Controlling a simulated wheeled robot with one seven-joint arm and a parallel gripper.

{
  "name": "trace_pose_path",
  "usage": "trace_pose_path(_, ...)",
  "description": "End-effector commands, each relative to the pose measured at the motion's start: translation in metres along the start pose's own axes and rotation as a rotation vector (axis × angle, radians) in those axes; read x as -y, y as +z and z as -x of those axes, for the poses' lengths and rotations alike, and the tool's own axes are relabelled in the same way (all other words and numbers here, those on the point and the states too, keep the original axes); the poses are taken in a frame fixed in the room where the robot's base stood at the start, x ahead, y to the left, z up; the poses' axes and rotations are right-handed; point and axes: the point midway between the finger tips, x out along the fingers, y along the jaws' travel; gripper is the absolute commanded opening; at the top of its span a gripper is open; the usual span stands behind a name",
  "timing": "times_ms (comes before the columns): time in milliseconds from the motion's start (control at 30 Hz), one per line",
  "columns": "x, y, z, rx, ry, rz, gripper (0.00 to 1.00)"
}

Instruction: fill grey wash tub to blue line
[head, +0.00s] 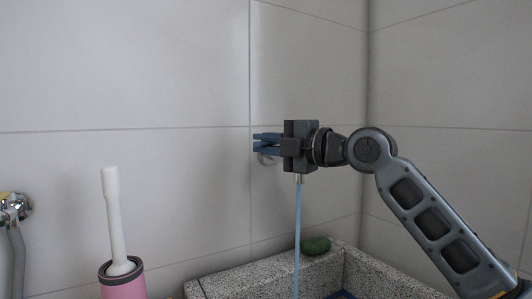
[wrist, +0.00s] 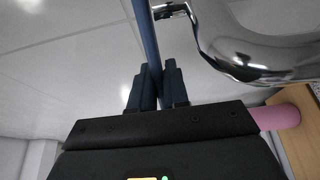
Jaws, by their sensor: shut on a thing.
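My gripper (head: 265,142) is at the wall in the head view, with its fingers pointing left. In the wrist view its fingers (wrist: 155,88) are closed around a thin dark blue bar (wrist: 147,35), which looks like the tap's lever. The chrome tap (wrist: 245,45) curves close by on the right there; the head view shows only a small part of it behind the fingers. A pale blue water stream (head: 297,230) falls straight down below my gripper, into the sink. I cannot make out the grey wash tub, its blue line or the water level.
The speckled grey stone sink (head: 245,280) is at the bottom, with a dark green sponge-like object (head: 316,245) on its back rim. A pink holder (head: 124,285) with a white-handled brush (head: 114,215) stands to the left. A chrome fitting (head: 15,207) with a hose is at the far left.

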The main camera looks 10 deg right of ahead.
Motion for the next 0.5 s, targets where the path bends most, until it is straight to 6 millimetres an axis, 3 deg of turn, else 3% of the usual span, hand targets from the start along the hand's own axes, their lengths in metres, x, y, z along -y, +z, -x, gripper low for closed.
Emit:
trace_pose_path(200,0.0005,0.0000,0.0002,0.000,-0.002,-0.001,0.00)
trace_pose_path(233,0.0006,0.0000,0.0002,0.000,-0.002,-0.001,0.16)
trace_pose_path(433,0.0005,0.0000,0.0002,0.001,-0.001,-0.001,0.35)
trace_pose_path(500,0.0004,0.0000,0.0002,0.001,-0.001,-0.001,0.36)
